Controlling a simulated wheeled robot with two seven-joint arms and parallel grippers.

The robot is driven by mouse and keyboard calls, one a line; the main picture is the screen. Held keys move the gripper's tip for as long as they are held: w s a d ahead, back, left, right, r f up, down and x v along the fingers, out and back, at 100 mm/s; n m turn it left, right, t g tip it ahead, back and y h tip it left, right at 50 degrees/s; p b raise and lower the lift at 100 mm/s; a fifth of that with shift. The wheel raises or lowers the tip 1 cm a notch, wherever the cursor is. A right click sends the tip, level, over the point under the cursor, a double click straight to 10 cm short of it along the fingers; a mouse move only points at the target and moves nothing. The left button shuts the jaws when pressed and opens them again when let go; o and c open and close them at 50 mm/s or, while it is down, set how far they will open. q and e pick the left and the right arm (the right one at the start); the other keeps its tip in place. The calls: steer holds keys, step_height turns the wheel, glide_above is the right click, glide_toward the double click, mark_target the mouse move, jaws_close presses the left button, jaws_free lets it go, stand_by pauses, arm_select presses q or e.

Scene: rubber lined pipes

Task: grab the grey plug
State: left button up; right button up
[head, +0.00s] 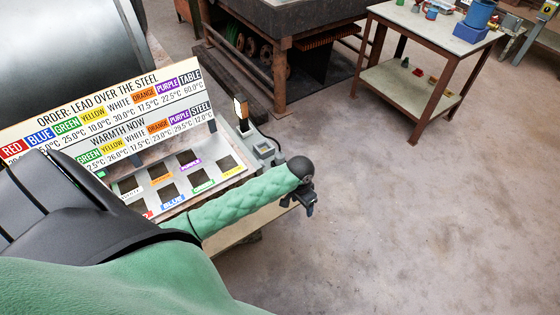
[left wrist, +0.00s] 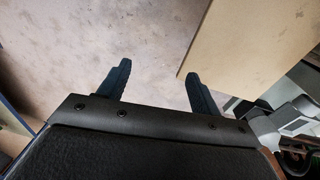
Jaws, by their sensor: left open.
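I cannot pick out a grey plug for certain in either view. My left gripper (head: 309,208) hangs just off the right end of the near bench (head: 245,228), pointing down. My right gripper is not in view.
A lettered sign board (head: 105,115) stands over a pale tray (head: 150,186) of dark square openings with colour labels. A work table (head: 430,27) with small coloured parts and a blue vise-like item stands back right. The floor (head: 420,220) on the right is clear.

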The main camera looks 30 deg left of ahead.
arm_select(q)
steer(key=w+a+r+n, duration=0.1)
steer(key=w+a+r, duration=0.2)
steer(key=w+a, duration=0.65)
step_height(320, 180, up, 3)
steer(key=n+y, duration=0.1)
glide_above(280, 153)
steer(key=d, duration=0.1)
steer(key=shift+s+r, duration=0.1)
steer(key=shift+s, duration=0.15)
step_height(280, 153, down, 2)
steer(key=shift+w+a, duration=0.1)
steer(key=shift+a+f+p, duration=0.1)
steer(key=shift+f+p, duration=0.2)
steer(key=shift+f, duration=0.4)
steer(key=f, duration=0.3)
steer(key=shift+a+p, duration=0.25)
steer(key=shift+p, duration=0.1)
steer(key=shift+f, duration=0.6)
steer(key=c, duration=1.1)
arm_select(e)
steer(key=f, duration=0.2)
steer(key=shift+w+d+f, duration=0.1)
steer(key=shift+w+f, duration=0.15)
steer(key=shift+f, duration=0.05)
